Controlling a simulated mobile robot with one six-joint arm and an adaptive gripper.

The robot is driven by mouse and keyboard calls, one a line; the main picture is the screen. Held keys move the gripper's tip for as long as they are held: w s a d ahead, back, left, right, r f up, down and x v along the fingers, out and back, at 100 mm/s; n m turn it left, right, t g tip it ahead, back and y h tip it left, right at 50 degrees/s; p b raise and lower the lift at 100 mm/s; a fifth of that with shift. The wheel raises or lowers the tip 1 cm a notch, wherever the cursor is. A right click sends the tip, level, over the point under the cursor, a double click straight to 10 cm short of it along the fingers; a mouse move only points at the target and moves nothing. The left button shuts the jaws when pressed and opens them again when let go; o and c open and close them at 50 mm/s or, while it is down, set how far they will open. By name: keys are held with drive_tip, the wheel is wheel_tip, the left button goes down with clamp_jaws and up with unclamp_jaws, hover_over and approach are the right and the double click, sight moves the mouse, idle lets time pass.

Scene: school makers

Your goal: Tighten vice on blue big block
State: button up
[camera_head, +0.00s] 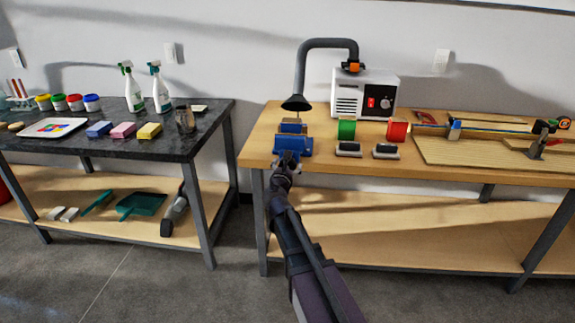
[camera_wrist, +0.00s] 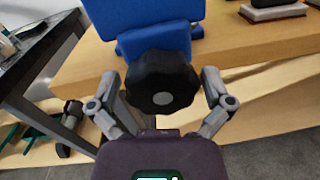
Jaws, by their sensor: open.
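The blue vice (camera_head: 294,145) stands at the front left edge of the wooden bench. Its front face (camera_wrist: 150,15) fills the top of the wrist view. A round black knob (camera_wrist: 160,72) sticks out from the vice towards me. My gripper (camera_head: 287,164) is open, with one finger on each side of the knob. In the wrist view my gripper (camera_wrist: 158,84) shows gaps between both fingers and the knob. A blue piece with a tan part (camera_head: 293,127) shows just behind the vice's front face. I cannot tell whether it is the big block or part of the vice.
A black lamp-like hood (camera_head: 296,103) hangs just above and behind the vice. A dark table (camera_head: 190,150) with several supplies is at left, across a gap.

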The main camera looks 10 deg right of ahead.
drive_tip(key=c, duration=0.9)
drive_tip(key=shift+o, duration=0.2)
drive_tip(key=shift+m, duration=0.4)
